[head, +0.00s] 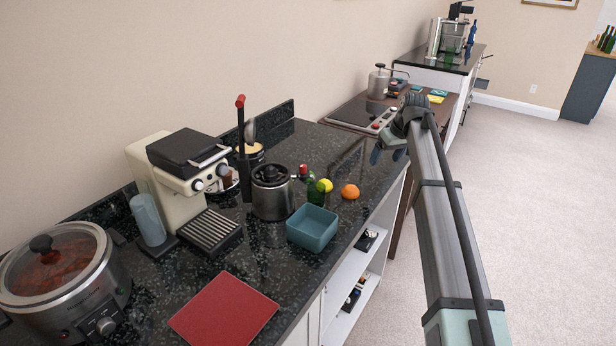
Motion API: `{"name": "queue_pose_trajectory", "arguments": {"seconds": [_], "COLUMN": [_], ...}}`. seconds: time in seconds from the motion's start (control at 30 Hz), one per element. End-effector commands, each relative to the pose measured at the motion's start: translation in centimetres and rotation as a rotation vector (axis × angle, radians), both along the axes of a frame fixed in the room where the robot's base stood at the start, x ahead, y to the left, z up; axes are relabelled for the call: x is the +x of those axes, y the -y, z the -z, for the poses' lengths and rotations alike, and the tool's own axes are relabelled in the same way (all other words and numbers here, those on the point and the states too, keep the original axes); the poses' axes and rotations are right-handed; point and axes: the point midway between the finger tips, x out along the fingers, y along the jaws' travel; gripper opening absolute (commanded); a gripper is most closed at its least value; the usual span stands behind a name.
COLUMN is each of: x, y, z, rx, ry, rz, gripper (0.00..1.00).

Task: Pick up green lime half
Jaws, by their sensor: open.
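I cannot make out a green lime half in the head view. A yellow lemon-like fruit (327,185) and an orange fruit (349,191) lie on the dark speckled counter (268,262). My gripper (387,154) is open and empty, above the counter's right edge, to the right of and beyond the fruit.
A steel pot (272,193) stands left of the bowl. A cream coffee machine (178,172), a slow cooker (62,272) and a red board (224,308) take up the near counter. A cooktop (357,117) lies farther back. Open carpet (530,220) is on the right.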

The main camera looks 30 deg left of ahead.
Motion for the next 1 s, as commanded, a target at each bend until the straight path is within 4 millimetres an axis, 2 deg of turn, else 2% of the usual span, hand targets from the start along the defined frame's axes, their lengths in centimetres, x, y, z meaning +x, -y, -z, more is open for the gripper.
{"name": "queue_pose_trajectory", "arguments": {"seconds": [0.03, 0.3, 0.4, 0.5, 0.63, 0.77, 1.0], "x": [-0.1, -4.4, -6.2, -7.8, -9.1, -9.6, -9.7], "y": [-2.7, -14.3, -17.9, -20.5, -22.5, -23.0, -22.9], "z": [-0.6, -3.2, -4.2, -4.9, -5.5, -5.5, -3.0], "rx": [-0.024, -0.190, -0.245, -0.287, -0.320, -0.332, -0.332], "ry": [-0.008, -0.050, -0.061, -0.069, -0.076, -0.077, -0.079], "rz": [-0.036, -0.219, -0.273, -0.313, -0.342, -0.352, -0.352], "gripper": [0.82, 0.82, 0.82, 0.82, 0.82, 0.82, 0.82]}}
